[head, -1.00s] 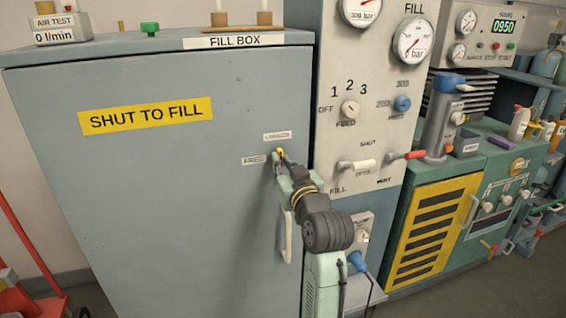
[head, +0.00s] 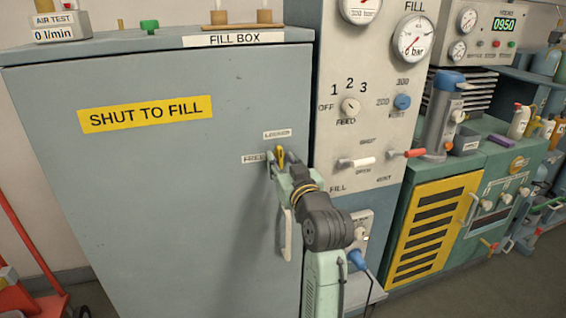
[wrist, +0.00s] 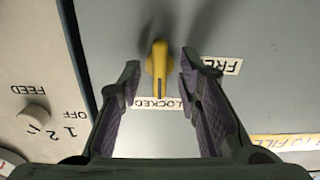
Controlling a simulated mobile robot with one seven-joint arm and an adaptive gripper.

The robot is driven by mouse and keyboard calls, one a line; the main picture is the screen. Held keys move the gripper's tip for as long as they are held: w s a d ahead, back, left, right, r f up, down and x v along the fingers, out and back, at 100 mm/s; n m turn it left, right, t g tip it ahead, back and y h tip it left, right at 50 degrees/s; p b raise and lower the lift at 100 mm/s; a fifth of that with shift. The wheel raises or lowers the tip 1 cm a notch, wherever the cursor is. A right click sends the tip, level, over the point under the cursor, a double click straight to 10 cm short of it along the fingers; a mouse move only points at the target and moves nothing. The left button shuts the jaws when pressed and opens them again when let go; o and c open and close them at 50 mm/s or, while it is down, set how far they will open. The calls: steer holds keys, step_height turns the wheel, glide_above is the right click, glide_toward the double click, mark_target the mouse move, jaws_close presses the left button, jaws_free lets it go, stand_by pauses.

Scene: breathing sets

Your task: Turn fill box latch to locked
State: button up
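The yellow fill box latch (head: 280,156) is on the grey fill box door (head: 150,190), near its right edge. Its handle stands upright, in line with the LOCKED label (head: 277,134) above it; the FREE label (head: 254,159) is to its left. In the wrist view the latch (wrist: 158,62) points at the LOCKED label (wrist: 157,103). My gripper (head: 284,160) is open, with one finger on each side of the latch. In the wrist view a gap shows between the latch and each finger of my gripper (wrist: 160,70).
A pale door handle (head: 285,235) sits just below the latch, partly behind my arm. To the right, the fill panel (head: 335,130) carries knobs and levers, with a blue plug (head: 357,260) and cable below.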

steer(key=v, duration=1.2)
